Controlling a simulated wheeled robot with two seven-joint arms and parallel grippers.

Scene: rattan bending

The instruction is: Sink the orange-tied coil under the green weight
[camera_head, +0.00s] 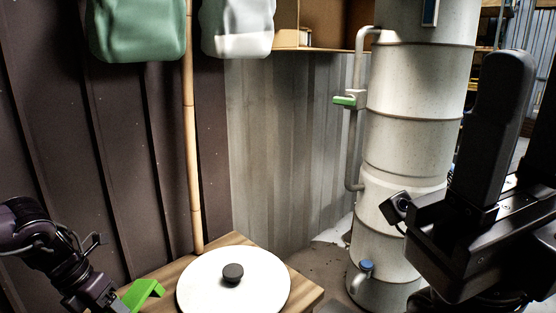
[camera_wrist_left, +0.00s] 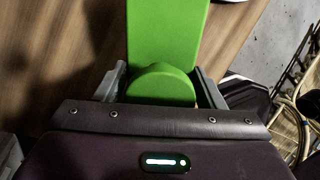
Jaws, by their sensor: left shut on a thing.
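The green weight shows as a bent bright green piece (camera_head: 142,293) at the wooden top's left edge in the head view. In the left wrist view it is a flat green slab (camera_wrist_left: 166,35) with a rounded green grip (camera_wrist_left: 160,84) nearer the camera. My left gripper (camera_wrist_left: 160,90) is shut on that rounded grip, one finger on each side. In the head view my left gripper (camera_head: 116,303) is at the bottom left. I see no orange-tied coil in either view. My right arm's black end fills the right side of the head view; its finger opening cannot be made out.
A white round lid (camera_head: 208,290) with a black knob (camera_head: 232,273) lies on the wooden top (camera_head: 305,291). A bamboo pole (camera_head: 190,130) stands behind it. A tall pale cylinder (camera_head: 408,120) with a side pipe (camera_head: 351,150) stands right. Green (camera_head: 138,28) and white (camera_head: 237,28) containers are above.

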